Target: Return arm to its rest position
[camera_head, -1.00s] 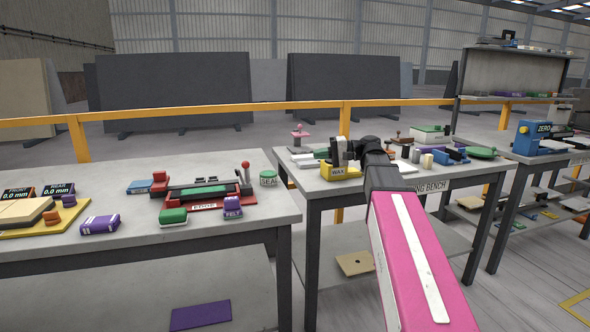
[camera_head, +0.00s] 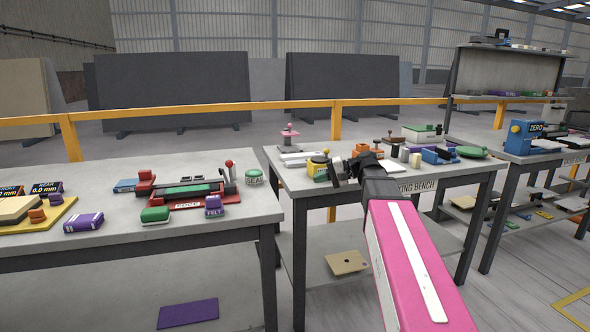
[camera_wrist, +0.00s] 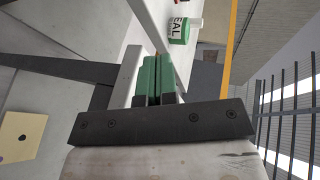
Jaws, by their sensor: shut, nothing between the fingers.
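My pink arm (camera_head: 408,262) reaches forward from the lower right in the head view. My gripper (camera_head: 334,172) is at its far end, at the front of the bench on the right. In the wrist view my gripper (camera_wrist: 158,75) shows its green-padded fingers shut together, with nothing held. The wrist view is turned on its side. The tub marked SEAL (camera_wrist: 180,31) lies beyond the fingertips there, apart from them. The same tub (camera_head: 254,178) stands on the left bench in the head view.
The left bench (camera_head: 110,244) bears a red fixture (camera_head: 190,191), a purple FELT block (camera_head: 213,206) and green and purple blocks. A yellow WAX tin (camera_head: 319,165) and several tools stand on the right bench (camera_head: 287,180). A gap separates the benches. A yellow rail (camera_head: 225,107) runs behind.

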